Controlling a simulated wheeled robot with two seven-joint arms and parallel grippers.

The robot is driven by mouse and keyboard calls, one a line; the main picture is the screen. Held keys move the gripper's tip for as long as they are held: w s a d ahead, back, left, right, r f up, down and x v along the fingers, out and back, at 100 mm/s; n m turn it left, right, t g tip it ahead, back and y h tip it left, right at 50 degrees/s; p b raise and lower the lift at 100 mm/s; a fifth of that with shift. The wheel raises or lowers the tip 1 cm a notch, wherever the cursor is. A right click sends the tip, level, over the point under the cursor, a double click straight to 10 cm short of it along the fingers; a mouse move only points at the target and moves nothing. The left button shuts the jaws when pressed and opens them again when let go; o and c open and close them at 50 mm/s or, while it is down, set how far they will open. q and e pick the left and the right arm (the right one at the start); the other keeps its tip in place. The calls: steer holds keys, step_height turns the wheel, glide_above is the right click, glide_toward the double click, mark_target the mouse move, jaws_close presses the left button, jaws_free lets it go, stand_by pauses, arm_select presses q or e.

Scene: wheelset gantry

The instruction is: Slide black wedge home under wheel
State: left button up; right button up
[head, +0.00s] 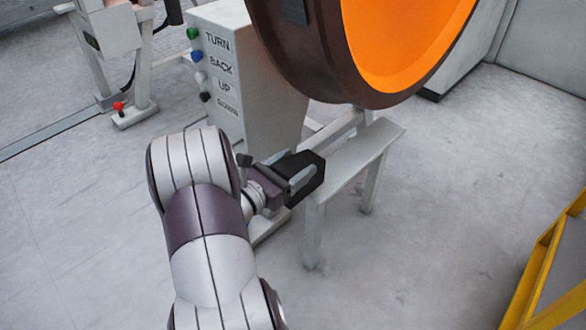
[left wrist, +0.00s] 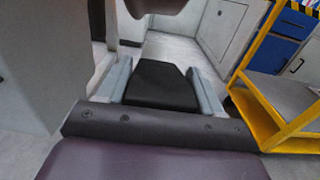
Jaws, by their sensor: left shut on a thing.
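The black wedge (head: 308,178) is held between the fingers of my left gripper (head: 296,180), at the near left end of a narrow grey bench. In the left wrist view the wedge (left wrist: 160,85) sits between the two grey fingers (left wrist: 162,88). The wheel (head: 315,60) is large, with a dark brown rim and an orange face (head: 405,40). It stands above and beyond the wedge, and a gap shows between them. The wheel's lower edge shows at the top of the left wrist view (left wrist: 155,5). Whether the wedge touches the bench top is unclear. My right gripper is not in view.
The grey bench (head: 368,152) stands on legs under the wheel. A control box (head: 262,75) with coloured buttons stands just left of it. A yellow-framed cart (head: 545,265) is at the lower right. Floor between bench and cart is clear.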

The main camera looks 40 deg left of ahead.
mark_target(319, 157)
arm_select(q)
steer(key=w+f+b, duration=0.1)
steer(key=w+b, duration=0.1)
steer(key=w, duration=0.1)
steer(key=w+f+b, duration=0.1)
steer(key=w+b, duration=0.1)
steer(key=w+f+b, duration=0.1)
steer(key=w+b, duration=0.2)
steer(key=shift+w+d, duration=0.35)
steer(key=shift+d, duration=0.05)
steer(key=w+b, duration=0.2)
steer(key=w, duration=0.1)
steer(key=w+b, duration=0.2)
steer(key=w, duration=0.2)
steer(key=w+b, duration=0.2)
steer(key=w, duration=0.1)
steer(key=shift+w+d, duration=0.25)
steer(key=shift+d, duration=0.15)
steer(key=shift+w+r+b, duration=0.15)
steer(key=shift+w+b, duration=0.2)
steer(key=shift+w, duration=0.8)
steer(key=o, duration=1.4)
steer(key=shift+d, duration=0.1)
steer(key=shift+o, duration=0.5)
